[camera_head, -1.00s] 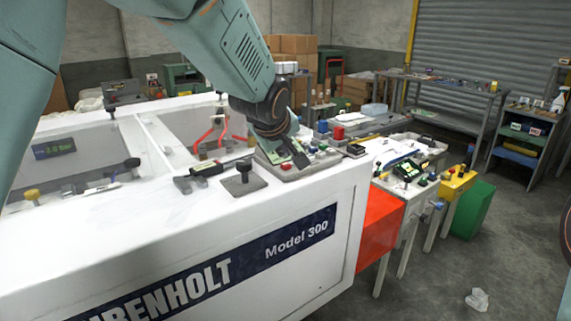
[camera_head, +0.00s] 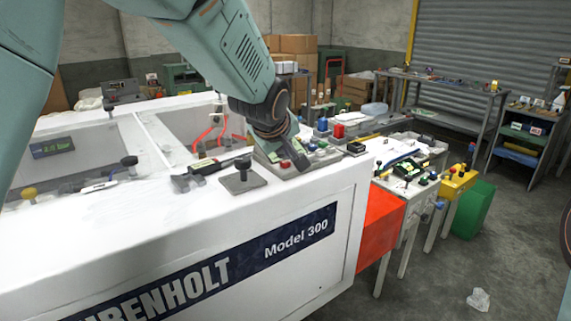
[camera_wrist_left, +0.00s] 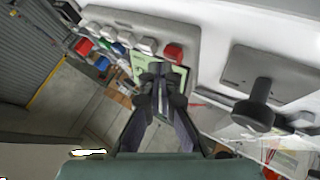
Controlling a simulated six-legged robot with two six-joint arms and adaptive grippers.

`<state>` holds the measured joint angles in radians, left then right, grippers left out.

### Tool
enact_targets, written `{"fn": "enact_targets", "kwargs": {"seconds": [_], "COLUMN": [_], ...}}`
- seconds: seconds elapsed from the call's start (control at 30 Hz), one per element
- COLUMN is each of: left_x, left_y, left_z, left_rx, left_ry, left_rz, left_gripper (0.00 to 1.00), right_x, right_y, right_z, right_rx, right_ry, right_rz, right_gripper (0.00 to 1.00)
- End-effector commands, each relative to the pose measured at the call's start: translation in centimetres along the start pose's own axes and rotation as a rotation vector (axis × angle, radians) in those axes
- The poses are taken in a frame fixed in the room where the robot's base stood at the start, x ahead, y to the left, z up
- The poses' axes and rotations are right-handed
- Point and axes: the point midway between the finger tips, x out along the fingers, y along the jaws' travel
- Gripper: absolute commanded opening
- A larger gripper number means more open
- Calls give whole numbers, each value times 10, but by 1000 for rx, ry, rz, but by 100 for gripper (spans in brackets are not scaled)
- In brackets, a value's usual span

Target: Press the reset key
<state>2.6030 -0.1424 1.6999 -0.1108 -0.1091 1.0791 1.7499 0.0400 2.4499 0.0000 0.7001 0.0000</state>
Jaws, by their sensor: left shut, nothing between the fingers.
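A grey control panel (camera_head: 322,159) sits on the corner of the white machine. It carries a red key (camera_head: 285,164) and several other small keys. No key lettering is readable, so I cannot tell which is the reset key. My left gripper (camera_wrist_left: 160,70) is shut and empty, its tips close to the red key and over the display; contact cannot be told. My right gripper is not in view.
A black knob on a grey plate (camera_head: 243,182) and a dark handled tool (camera_head: 207,168) lie left of the panel.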

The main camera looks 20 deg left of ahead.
Motion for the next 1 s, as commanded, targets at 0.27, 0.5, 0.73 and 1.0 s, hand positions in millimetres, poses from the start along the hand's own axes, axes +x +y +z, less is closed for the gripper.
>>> {"fn": "enact_targets", "kwargs": {"seconds": [0.27,0.5,0.73,1.0], "left_x": [0,2,3,5], "left_y": [0,-1,-2,-3], "left_z": [0,1,2,3], "left_rx": [1,1,1,1], "left_ry": [1,0,0,0], "left_rz": [1,0,0,0], "left_gripper": [0,0,0,0], "right_x": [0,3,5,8], "right_y": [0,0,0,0], "right_z": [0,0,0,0], "right_rx": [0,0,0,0], "right_ry": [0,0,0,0], "right_rz": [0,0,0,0], "right_gripper": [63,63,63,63]}}
